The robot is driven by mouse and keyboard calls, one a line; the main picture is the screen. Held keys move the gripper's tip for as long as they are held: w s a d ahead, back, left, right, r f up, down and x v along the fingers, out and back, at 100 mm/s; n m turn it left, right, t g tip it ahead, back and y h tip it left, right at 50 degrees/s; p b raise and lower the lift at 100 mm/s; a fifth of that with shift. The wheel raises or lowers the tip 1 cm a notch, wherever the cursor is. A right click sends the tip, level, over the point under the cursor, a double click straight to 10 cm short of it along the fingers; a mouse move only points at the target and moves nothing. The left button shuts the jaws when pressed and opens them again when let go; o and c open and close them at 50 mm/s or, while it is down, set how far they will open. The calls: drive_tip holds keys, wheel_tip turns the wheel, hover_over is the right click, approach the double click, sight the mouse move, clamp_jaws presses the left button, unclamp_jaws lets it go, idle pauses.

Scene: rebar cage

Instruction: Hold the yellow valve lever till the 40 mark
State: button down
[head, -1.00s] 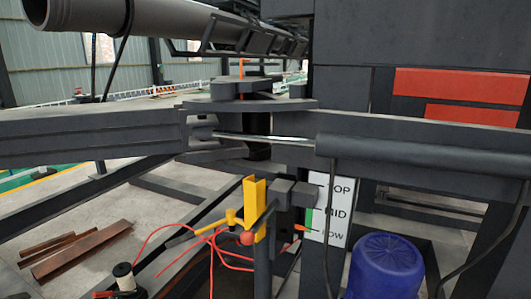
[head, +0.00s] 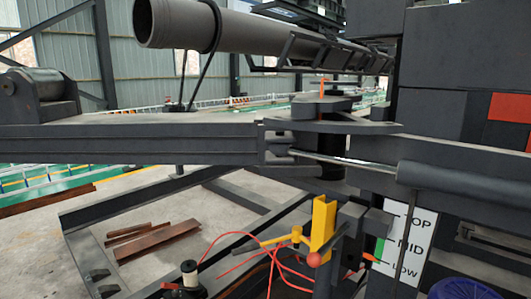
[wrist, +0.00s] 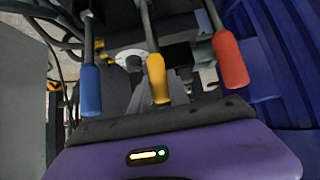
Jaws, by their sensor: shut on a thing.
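Three levers hang side by side in the wrist view: blue (wrist: 90,90) at left, yellow (wrist: 157,78) in the middle and red (wrist: 230,60) at right. My gripper (wrist: 165,92) is shut at the yellow valve lever, whose handle shows between the dark fingers. The fingers' exact grip is partly hidden. A pale round dial (wrist: 131,58) lies behind the yellow lever, but its marks are too small to read. My gripper and the three levers are not in the head view.
The head view shows a TOP/MID/LOW board (head: 405,240) with an orange pointer (head: 370,258) beside it, between MID and LOW in height. A blue drum (head: 465,288) is lower right; a pipe (head: 180,25) crosses above.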

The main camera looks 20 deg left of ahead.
drive_tip(key=shift+w+d, duration=0.1)
drive_tip(key=shift+w, duration=0.1)
drive_tip(key=shift+s, duration=0.25)
drive_tip(key=shift+s+a+f+t+b, duration=0.1)
drive_tip(key=shift+s+a+t+b, duration=0.05)
drive_tip(key=shift+s+t+b, duration=0.35)
drive_tip(key=shift+s+a+f+t+b, duration=0.15)
drive_tip(key=shift+s+t+b, duration=0.2)
drive_tip(key=shift+b, duration=0.2)
drive_tip(key=c, duration=1.4)
unclamp_jaws()
drive_tip(key=shift+w+r+p, duration=0.2)
drive_tip(key=shift+r+p, duration=0.15)
drive_tip(key=shift+r, duration=0.3)
drive_tip(key=shift+c, duration=0.2)
drive_tip(key=shift+o, duration=0.6)
drive_tip(key=shift+f, duration=0.1)
drive_tip(key=p+v, duration=0.7)
drive_tip(key=v, duration=0.2)
drive_tip(key=shift+p, duration=0.35)
drive_tip(key=shift+a, duration=0.1)
